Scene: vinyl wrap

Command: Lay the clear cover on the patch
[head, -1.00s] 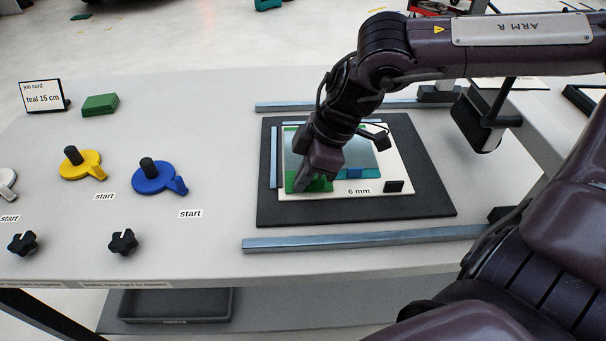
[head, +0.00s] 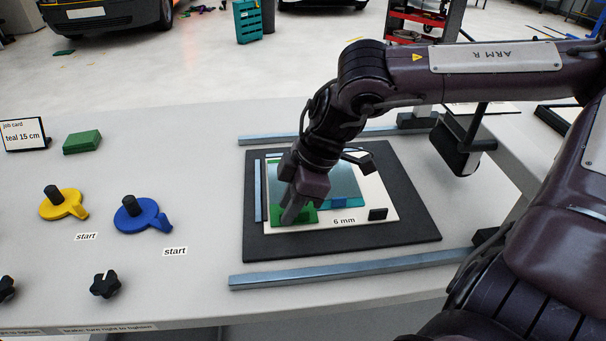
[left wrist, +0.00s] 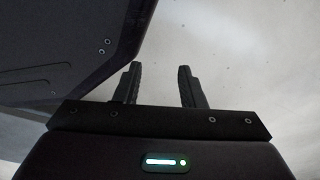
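A white board (head: 380,198) marked "6 mm" lies on a dark mat (head: 418,225). A greyish see-through sheet (head: 343,181), which looks like the clear cover, lies over the board's upper part. A teal strip (head: 343,202), perhaps the patch, shows at its lower edge. A green piece (head: 306,215) shows at the board's lower left. My right gripper (head: 290,216) points down over this green piece; its fingers look close together, but I cannot tell whether they grip anything. My left gripper (left wrist: 158,86) shows in the left wrist view with its fingers apart and nothing between them.
Metal rails (head: 350,270) lie in front of and behind the mat. Yellow (head: 62,206) and blue (head: 140,216) handled discs, a black knob (head: 105,284), a green block (head: 82,142) and a "teal 15 cm" job card (head: 24,134) stand at left. The table between discs and mat is clear.

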